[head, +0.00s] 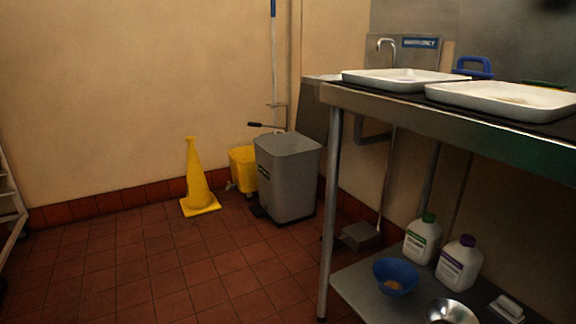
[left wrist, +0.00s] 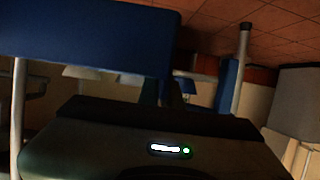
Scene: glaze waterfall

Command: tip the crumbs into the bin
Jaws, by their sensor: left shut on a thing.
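Neither gripper shows in the head view. In the left wrist view the dark body of my left gripper (left wrist: 165,100) fills the bottom. It is shut on a flat blue thing (left wrist: 85,42) that spans the upper left; its full shape is cut off. I see no crumbs on its visible side. A blue bowl (head: 381,266) with a brownish bit in it sits on the lower shelf.
A yellow cone (head: 194,180) and yellow bucket (head: 240,155) stand left of the bin. A steel counter (head: 460,128) at the right carries white trays (head: 375,83). Bottles (head: 459,268) stand on its lower shelf. The tiled floor (head: 170,265) in front is clear.

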